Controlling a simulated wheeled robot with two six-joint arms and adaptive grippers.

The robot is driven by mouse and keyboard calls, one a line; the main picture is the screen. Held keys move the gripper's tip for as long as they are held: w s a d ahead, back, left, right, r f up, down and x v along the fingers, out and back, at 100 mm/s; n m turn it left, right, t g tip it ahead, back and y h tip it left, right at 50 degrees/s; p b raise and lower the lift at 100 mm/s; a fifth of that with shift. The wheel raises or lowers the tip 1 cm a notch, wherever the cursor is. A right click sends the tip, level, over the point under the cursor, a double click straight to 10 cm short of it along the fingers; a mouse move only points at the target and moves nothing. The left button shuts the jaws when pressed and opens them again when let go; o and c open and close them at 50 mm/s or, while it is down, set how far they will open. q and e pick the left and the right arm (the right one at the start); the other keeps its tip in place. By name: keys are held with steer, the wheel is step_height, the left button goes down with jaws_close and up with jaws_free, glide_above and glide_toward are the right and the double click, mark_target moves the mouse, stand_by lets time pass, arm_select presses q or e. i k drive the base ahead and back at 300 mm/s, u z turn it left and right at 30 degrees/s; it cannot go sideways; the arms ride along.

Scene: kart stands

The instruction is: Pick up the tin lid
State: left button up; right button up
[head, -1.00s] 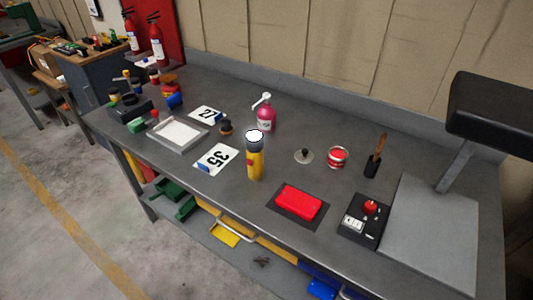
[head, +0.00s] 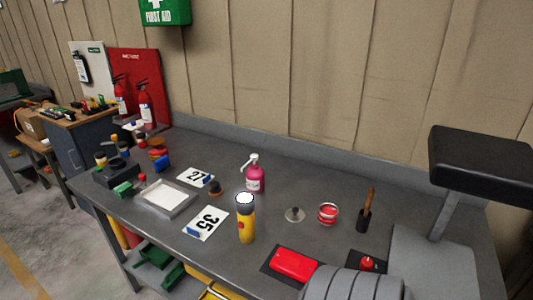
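Neither of my grippers shows in the head view. A grey ribbed rounded part at the bottom right edge appears to be my own arm.
A yellow flashlight (head: 246,222) stands left of the lid, and a pink pump bottle (head: 254,176) behind it. A brush in a black holder (head: 364,217) is right of the tin. A red case (head: 293,264) lies in front. Bare bench surrounds the lid.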

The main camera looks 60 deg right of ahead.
mark_target(295, 214)
steer(key=z, duration=0.05)
steer(key=i, duration=1.3)
steer(key=z, duration=1.85)
